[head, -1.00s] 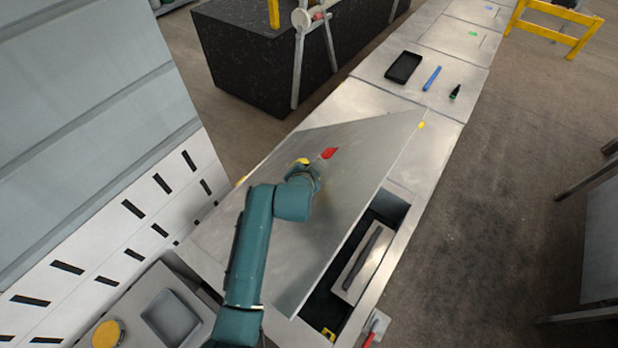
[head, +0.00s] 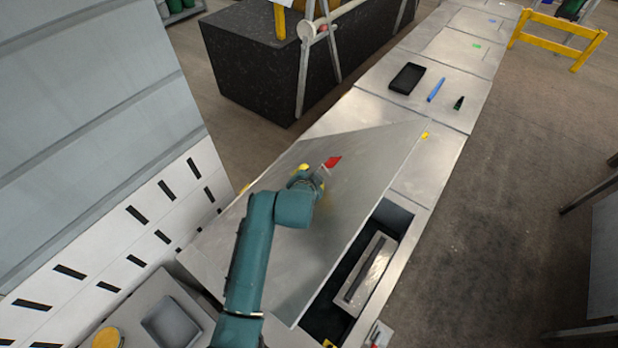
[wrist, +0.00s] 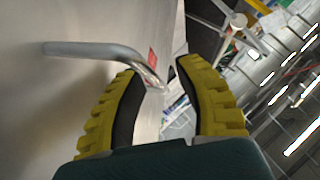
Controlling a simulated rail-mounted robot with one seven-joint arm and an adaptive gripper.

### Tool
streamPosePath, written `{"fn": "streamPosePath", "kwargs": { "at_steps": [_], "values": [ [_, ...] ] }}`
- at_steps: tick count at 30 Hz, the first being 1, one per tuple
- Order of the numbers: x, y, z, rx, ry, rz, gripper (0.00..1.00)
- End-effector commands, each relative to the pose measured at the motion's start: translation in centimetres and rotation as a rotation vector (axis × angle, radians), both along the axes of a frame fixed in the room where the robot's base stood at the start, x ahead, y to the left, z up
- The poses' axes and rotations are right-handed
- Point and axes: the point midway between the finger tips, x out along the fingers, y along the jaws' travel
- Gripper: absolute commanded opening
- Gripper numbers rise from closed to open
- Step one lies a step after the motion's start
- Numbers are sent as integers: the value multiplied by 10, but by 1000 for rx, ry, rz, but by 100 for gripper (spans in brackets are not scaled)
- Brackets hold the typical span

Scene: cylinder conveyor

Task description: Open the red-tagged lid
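The large grey metal lid (head: 345,225) is tilted up, and the dark compartment (head: 392,222) shows under its right edge. A red tag (head: 333,161) sits on its upper face beside a metal handle (head: 324,172). My gripper (head: 312,174) is at that handle. In the wrist view, the bent handle bar (wrist: 90,49) runs behind the left yellow finger, and its end shows between the two fingers. My gripper (wrist: 156,66) is open, with a clear gap between the fingertips. The red tag (wrist: 152,57) shows just beyond the handle.
A metal piece with a dark bar (head: 370,275) lies in the compartment. A black tray (head: 407,78), a blue item (head: 436,89) and a small dark item (head: 459,103) lie on the bench beyond. A slotted white panel (head: 130,235) stands left.

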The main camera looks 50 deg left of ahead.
Motion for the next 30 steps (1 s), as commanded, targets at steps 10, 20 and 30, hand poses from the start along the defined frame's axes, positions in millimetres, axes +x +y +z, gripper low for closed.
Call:
{"fn": "streamPosePath", "kwargs": {
  "at_steps": [10,20,30],
  "values": [
    [-42,-35,41,2,-2,0,35],
    [-72,-60,71,0,1,1,35],
    [-67,-65,79,5,-20,-6,19]
  ]
}}
